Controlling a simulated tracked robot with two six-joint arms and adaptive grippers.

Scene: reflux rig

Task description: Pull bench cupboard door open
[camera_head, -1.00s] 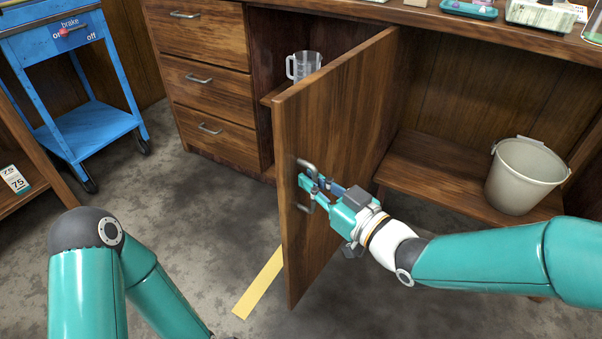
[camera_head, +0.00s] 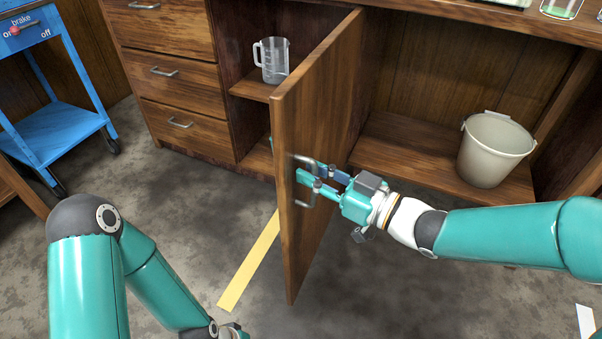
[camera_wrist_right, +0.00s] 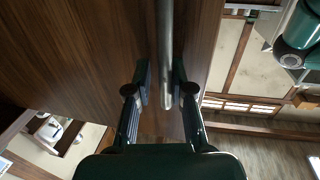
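The wooden cupboard door (camera_head: 315,125) stands swung well out from the bench, roughly edge-on to the head camera. Its metal bar handle (camera_head: 294,184) is on the door face near the free edge. My right gripper (camera_head: 309,183) is at the handle, coming from the right. In the right wrist view the handle bar (camera_wrist_right: 166,50) runs between the two fingers (camera_wrist_right: 160,85), with a gap on at least the left side, so the fingers look open around it. My left arm shows at lower left; its gripper is out of frame.
Inside the cupboard, a clear measuring jug (camera_head: 272,60) stands on a shelf. A pale bucket (camera_head: 494,150) sits on the low shelf at right. Drawers (camera_head: 180,85) adjoin the cupboard. A blue trolley (camera_head: 55,125) stands at left. Yellow tape (camera_head: 250,262) marks the clear floor.

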